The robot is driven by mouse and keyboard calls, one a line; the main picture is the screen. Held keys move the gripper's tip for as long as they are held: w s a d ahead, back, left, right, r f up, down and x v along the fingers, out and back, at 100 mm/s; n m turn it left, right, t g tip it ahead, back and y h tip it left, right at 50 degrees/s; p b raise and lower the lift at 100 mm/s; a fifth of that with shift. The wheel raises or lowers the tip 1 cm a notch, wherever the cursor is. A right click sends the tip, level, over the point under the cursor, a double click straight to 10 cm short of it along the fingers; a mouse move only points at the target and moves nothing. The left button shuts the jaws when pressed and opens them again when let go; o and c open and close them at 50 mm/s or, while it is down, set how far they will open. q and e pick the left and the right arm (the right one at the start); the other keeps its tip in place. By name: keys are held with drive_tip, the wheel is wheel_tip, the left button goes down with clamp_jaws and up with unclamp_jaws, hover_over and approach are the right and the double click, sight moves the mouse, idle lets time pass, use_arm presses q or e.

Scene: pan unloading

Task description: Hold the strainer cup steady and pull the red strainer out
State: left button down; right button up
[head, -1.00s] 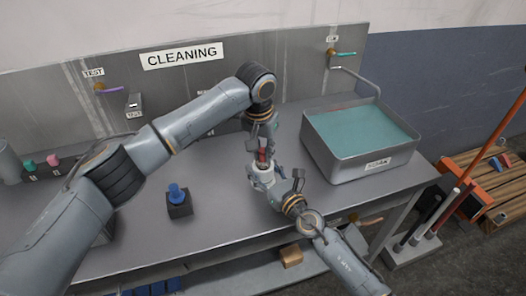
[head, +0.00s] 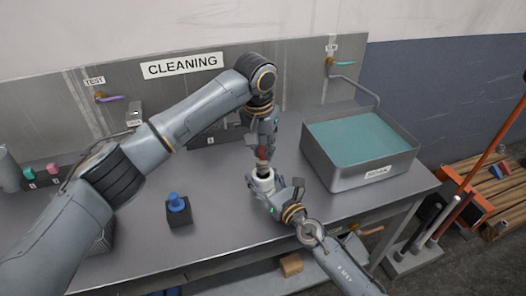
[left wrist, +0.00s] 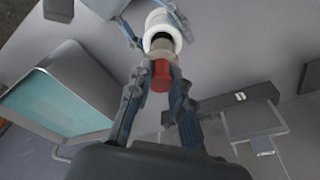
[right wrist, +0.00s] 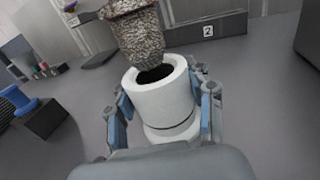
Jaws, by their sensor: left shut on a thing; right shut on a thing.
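The white strainer cup (head: 262,182) stands upright on the grey worktop. My right gripper (head: 263,187) is shut around its body; a finger lies on each side of the cup (right wrist: 165,105) in the right wrist view. My left gripper (head: 262,151) is shut on the strainer's red part (head: 262,155), directly above the cup. The red part (left wrist: 161,78) also shows between the fingers in the left wrist view. The strainer's speckled grey mesh (right wrist: 138,32) hangs over the cup's dark opening, slightly tilted. Whether its lower tip clears the rim I cannot tell.
A grey basin (head: 345,173) of teal liquid stands to the right. A black block with a blue knob (head: 176,203) stands at the left front. A dark holder (head: 215,137) is behind the grippers. The worktop between is mostly clear.

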use_arm(q)
drive_tip(key=shift+r, duration=1.1)
use_arm(e)
drive_tip(key=o, duration=1.4)
drive_tip(key=shift+c, duration=0.2)
